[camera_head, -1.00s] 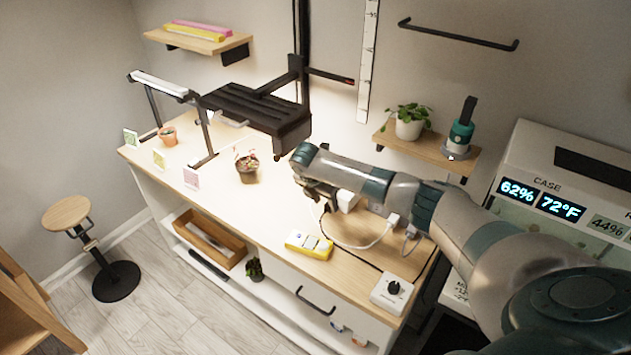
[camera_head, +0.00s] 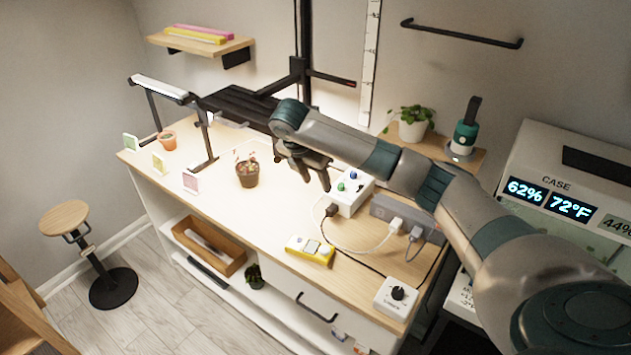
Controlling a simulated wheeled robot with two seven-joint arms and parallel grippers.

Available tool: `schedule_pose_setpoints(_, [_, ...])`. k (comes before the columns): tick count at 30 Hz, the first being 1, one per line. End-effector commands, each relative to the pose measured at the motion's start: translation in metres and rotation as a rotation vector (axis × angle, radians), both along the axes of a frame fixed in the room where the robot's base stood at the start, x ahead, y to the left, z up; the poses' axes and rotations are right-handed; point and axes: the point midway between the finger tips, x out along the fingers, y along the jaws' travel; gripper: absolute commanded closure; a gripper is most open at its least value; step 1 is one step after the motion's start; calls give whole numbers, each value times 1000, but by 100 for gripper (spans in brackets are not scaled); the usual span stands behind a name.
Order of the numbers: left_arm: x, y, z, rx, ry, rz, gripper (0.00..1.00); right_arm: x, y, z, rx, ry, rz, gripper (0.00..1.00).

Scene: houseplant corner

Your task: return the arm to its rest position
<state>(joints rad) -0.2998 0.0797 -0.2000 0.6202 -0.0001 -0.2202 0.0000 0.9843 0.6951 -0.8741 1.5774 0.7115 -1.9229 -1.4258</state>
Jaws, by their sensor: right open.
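My right arm reaches in from the right over the wooden bench top. My right gripper (camera_head: 312,180) hangs from its wrist above the bench, open, with nothing visible between its fingers. It is between a brown pot with a small plant (camera_head: 247,172) on its left and a white box with green and blue knobs (camera_head: 350,190) on its right. My left gripper is not in view.
A yellow-and-white device (camera_head: 310,249) lies near the bench's front edge. Cables run from a grey power strip (camera_head: 400,215) to a white dial box (camera_head: 396,297). A black stand (camera_head: 250,105) and a lamp (camera_head: 165,88) rise behind. A case with displays (camera_head: 560,180) stands right.

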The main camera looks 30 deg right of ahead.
Motion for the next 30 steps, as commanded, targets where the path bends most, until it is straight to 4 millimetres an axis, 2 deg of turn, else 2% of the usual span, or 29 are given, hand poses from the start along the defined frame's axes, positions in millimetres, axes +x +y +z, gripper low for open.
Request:
schedule_pose_setpoints(15, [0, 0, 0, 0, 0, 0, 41, 0, 1, 0, 1, 0, 0, 57])
schedule_pose_setpoints(19, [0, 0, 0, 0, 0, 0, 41, -2, 6, -7, 9, -5, -3, 57])
schedule_pose_setpoints(22, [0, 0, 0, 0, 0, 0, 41, -7, 18, -21, 26, -16, -12, 57])
schedule_pose_setpoints(26, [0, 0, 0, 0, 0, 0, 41, -20, 44, -50, 68, -38, -38, 57])
schedule_pose_setpoints(30, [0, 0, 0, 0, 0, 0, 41, -44, 82, -89, 143, -76, -94, 57])
